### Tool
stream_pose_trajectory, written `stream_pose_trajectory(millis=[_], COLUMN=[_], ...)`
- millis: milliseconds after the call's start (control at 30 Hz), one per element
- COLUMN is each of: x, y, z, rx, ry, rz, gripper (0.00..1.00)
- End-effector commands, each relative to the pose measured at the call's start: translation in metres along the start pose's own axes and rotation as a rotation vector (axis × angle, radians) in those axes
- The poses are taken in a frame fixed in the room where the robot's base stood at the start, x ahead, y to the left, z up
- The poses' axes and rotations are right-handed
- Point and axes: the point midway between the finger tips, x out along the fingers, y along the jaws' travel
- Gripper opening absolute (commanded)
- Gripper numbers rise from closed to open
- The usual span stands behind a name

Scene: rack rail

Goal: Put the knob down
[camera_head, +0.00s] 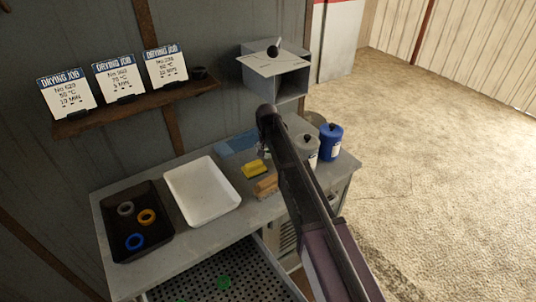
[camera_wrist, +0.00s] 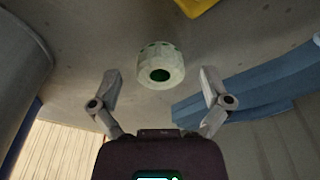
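A pale, whitish-green round knob (camera_wrist: 161,70) with a dark green hole sits on the grey bench top in the wrist view. My gripper (camera_wrist: 159,76) is open, with one finger on each side of the knob and a visible gap to it on both sides. In the head view my gripper (camera_head: 263,152) is low over the bench, mostly hidden behind my arm, and I cannot make out the knob there.
A blue cloth (camera_wrist: 245,82) lies close to the right finger; a grey canister (camera_wrist: 18,65) stands to the left. In the head view are a yellow sponge (camera_head: 255,170), brown block (camera_head: 266,186), white tray (camera_head: 236,205), black tray with rings (camera_head: 155,190), blue canister (camera_head: 330,143) and open drawer (camera_head: 222,281).

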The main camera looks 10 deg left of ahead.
Motion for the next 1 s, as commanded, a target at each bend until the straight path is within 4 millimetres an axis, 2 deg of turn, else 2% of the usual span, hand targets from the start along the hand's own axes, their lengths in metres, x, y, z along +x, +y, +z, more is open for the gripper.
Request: stream_pose_trajectory(millis=[33, 233, 267, 333, 367, 867, 1000], x=[0.000, 0.000, 0.000, 0.000, 0.000, -0.008, -0.007], y=[0.000, 0.000, 0.000, 0.000, 0.000, 0.001, 0.016], z=[0.000, 0.000, 0.000, 0.000, 0.000, -0.002, 0.005], rx=[0.000, 0.000, 0.000, 0.000, 0.000, 0.002, 0.005], ry=[0.000, 0.000, 0.000, 0.000, 0.000, 0.000, 0.000], rz=[0.000, 0.000, 0.000, 0.000, 0.000, 0.000, 0.001], gripper=[0.75, 0.16, 0.10, 0.10, 0.02, 0.02, 0.02])
